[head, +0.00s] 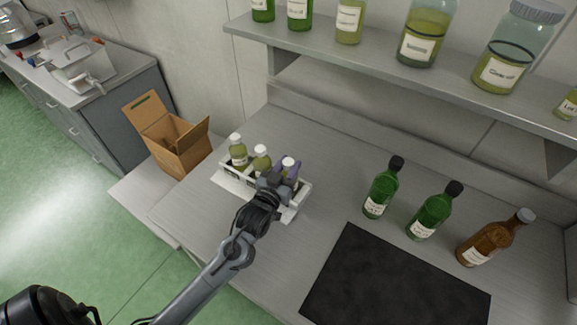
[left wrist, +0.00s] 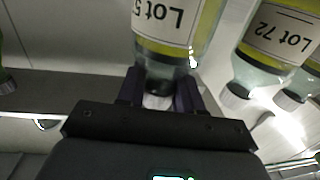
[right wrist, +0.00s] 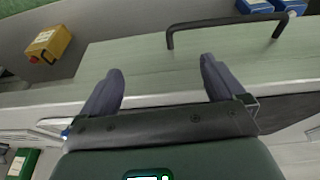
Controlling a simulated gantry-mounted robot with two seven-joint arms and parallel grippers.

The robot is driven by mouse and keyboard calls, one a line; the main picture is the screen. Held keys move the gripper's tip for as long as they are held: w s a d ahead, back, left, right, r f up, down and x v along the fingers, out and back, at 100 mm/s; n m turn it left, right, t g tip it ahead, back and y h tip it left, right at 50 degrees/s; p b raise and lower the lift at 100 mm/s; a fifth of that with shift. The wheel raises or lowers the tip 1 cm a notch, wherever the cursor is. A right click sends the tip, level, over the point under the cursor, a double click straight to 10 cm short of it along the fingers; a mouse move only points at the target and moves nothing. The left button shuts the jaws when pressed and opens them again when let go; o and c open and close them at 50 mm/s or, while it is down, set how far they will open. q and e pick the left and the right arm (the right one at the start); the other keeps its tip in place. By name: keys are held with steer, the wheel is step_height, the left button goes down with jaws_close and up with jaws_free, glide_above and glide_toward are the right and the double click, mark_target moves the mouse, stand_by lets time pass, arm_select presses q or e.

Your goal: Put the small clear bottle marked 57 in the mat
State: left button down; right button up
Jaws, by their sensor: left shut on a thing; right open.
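My left gripper (head: 281,178) is shut on the neck of a small clear bottle (left wrist: 168,40) with yellow-green liquid. Its label shows upside down in the left wrist view and reads "Lot 5"; any further digit is out of sight. In the head view its white cap (head: 289,162) shows at the right end of a white rack (head: 293,205); I cannot tell whether it is lifted clear. Two similar bottles (head: 239,153) (head: 262,160) stand in the rack; one label reads "Lot 72" (left wrist: 280,40). The black mat (head: 395,285) lies bare. My right gripper (right wrist: 160,88) is open and empty.
Two green bottles (head: 381,190) (head: 435,212) and a brown bottle (head: 492,240) stand behind the mat. A shelf (head: 420,78) with jars and bottles hangs above. An open cardboard box (head: 180,145) is left of the rack. Table between rack and mat is clear.

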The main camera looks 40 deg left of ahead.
arm_select(q)
steer(key=c, duration=0.7)
jaws_free()
steer(key=shift+f, duration=0.15)
steer(key=shift+c, duration=0.2)
steer(key=v, duration=1.2)
